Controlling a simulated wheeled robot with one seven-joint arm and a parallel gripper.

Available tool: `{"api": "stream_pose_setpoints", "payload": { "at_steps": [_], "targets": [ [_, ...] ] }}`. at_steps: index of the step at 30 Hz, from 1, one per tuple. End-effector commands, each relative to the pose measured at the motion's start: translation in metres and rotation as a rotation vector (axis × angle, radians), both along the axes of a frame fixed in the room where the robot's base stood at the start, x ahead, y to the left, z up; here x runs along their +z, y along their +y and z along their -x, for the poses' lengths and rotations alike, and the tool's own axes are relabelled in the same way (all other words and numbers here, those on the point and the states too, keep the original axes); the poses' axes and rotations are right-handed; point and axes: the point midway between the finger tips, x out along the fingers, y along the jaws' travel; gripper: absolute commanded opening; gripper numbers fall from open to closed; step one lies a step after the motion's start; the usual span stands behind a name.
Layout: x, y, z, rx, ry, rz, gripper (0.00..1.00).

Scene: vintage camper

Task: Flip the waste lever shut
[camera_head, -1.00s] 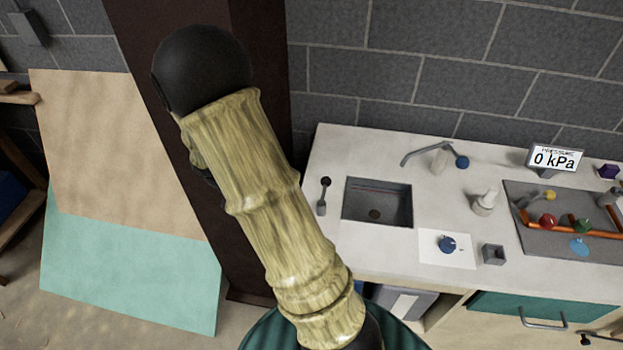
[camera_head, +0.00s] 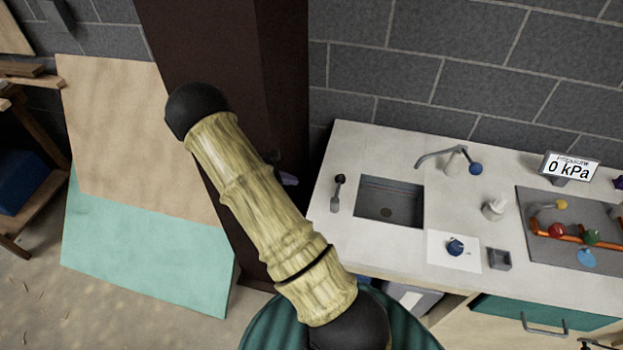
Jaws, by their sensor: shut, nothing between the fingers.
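A small grey lever with a black knob (camera_head: 338,190) stands on the white counter just left of the sink (camera_head: 389,203). It looks like the waste lever. Its knob end points up and away from the counter's front. The sink basin is grey, with a round drain at the bottom and a faint level surface or line inside. My arm rises from the bottom middle and leans to the upper left, apart from the lever. My gripper cannot be made out; a small greyish-purple part shows behind the arm, too little to identify.
A tap with a blue knob (camera_head: 463,162), a white card with a blue dial (camera_head: 455,247), a small grey box (camera_head: 499,259) and a white bottle (camera_head: 495,206) are on the counter. A dark pillar (camera_head: 275,80) stands left of the counter.

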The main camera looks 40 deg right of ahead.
Motion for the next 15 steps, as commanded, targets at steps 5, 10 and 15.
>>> {"api": "stream_pose_setpoints", "payload": {
  "at_steps": [5,10,15],
  "targets": [
    [-0.01,-0.02,0.007,-0.013,0.003,0.001,0.0],
    [-0.028,-0.042,0.014,-0.012,0.004,0.0,0.0],
    [-0.046,-0.061,0.019,-0.007,0.004,0.0,0.0]
  ]
}}
